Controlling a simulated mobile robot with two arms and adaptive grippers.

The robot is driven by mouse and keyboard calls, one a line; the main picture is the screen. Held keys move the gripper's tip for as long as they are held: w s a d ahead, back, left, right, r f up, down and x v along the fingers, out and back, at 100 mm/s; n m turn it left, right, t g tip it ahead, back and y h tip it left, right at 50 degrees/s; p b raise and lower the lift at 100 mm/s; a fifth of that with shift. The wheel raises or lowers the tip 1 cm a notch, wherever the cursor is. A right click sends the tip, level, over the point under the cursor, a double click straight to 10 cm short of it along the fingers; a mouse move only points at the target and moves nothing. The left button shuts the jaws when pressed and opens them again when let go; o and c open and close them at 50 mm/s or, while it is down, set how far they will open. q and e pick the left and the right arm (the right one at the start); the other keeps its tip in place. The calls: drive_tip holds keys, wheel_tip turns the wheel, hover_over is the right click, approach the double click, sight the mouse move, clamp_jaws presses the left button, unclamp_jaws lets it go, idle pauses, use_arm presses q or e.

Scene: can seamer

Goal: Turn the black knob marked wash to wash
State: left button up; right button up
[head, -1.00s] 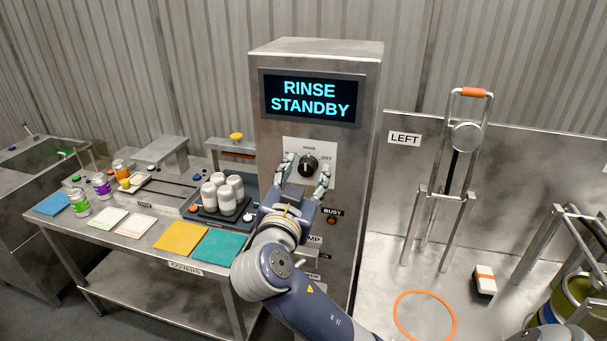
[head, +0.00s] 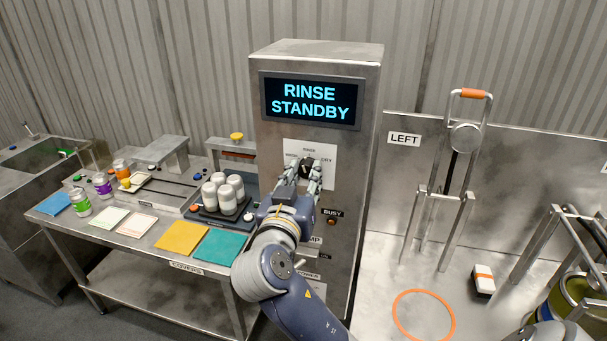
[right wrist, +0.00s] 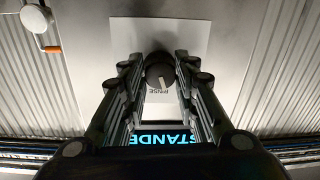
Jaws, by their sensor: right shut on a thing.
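The black knob (head: 308,162) sits on a white label plate (head: 325,152) on the front of the steel cabinet. My right gripper (head: 304,171) is shut on the knob, with one finger on each side. In the right wrist view the knob (right wrist: 158,72) lies between the fingertips, and its pale pointer mark is turned toward the word RINSE. The display (head: 310,99) reads RINSE STANDBY. My left gripper is not in view.
A BUSY lamp (head: 331,221) is below the plate, close to my wrist. A table with white cans (head: 222,194) and coloured covers (head: 181,238) stands to the left. A bench with an orange ring (head: 424,291) and a lever stand (head: 466,138) is to the right.

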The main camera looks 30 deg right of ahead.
drive_tip(key=n+p, duration=0.2)
drive_tip(key=n, duration=0.2)
drive_tip(key=shift+r, duration=0.15)
drive_tip(key=shift+n+p, duration=1.2)
drive_tip(key=shift+n, duration=0.9)
drive_tip(key=o, duration=1.1)
drive_tip(key=shift+c, duration=0.2)
drive_tip(key=shift+a, duration=0.1)
drive_tip(key=shift+s+a+f, duration=0.2)
drive_tip(key=shift+s+a, duration=0.05)
drive_tip(key=v, duration=0.6)
drive_tip(key=shift+s+a+r, duration=0.15)
drive_tip(key=shift+s+a, duration=0.05)
drive_tip(key=shift+a, duration=0.05)
